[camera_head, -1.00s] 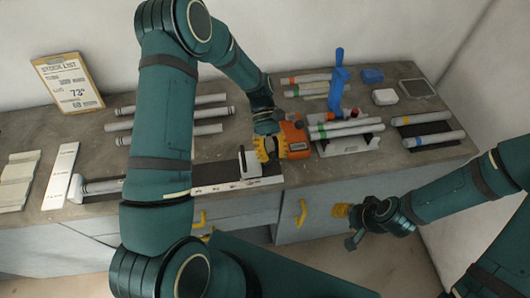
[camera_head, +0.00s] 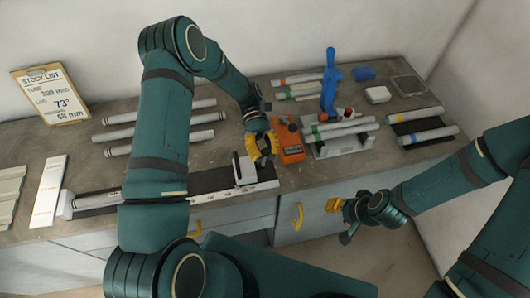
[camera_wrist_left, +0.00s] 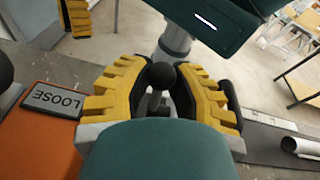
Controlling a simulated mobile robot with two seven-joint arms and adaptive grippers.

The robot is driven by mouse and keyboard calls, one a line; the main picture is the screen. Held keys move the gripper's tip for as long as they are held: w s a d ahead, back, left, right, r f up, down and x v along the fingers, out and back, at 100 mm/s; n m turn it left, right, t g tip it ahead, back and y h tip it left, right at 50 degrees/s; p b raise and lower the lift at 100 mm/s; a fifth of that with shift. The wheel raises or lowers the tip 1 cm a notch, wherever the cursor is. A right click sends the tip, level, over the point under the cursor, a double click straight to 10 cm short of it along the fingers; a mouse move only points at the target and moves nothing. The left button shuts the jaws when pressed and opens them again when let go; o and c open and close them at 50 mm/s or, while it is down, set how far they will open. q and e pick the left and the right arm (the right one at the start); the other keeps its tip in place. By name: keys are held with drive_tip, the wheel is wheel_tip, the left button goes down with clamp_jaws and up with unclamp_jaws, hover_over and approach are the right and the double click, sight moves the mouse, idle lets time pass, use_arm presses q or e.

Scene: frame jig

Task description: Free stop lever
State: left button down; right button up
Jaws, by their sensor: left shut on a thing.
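The stop lever shows in the left wrist view as a round black knob (camera_wrist_left: 162,75) on a short metal stem. My left gripper (camera_wrist_left: 160,95) has its yellow fingers on both sides of it and is shut on it. In the head view my left gripper (camera_head: 262,148) is low over the bench, at the right end of the rail, and hides the lever. A white stop block (camera_head: 244,174) stands on the rail just left of it. The orange box (camera_head: 289,143) beside the gripper carries a plate reading LOOSE (camera_wrist_left: 53,99). My right gripper (camera_head: 340,208) is off the bench's front; its opening is unclear.
A rack (camera_head: 345,147) with several tubes and a blue upright handle (camera_head: 331,80) stand right of the orange box. More tubes lie on the bench at left and far right. A stock list clipboard (camera_head: 50,95) leans at the back left. Drawers with yellow handles (camera_head: 298,217) are below.

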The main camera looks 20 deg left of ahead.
use_arm(q)
drive_tip(key=c, duration=1)
unclamp_jaws()
drive_tip(key=shift+c, duration=0.2)
drive_tip(key=shift+w+a, duration=0.1)
drive_tip(key=v, duration=1.1)
drive_tip(key=shift+w+a+r, duration=0.15)
drive_tip(key=shift+w+a, duration=0.1)
drive_tip(key=shift+w, duration=0.05)
drive_tip(key=shift+s, duration=0.1)
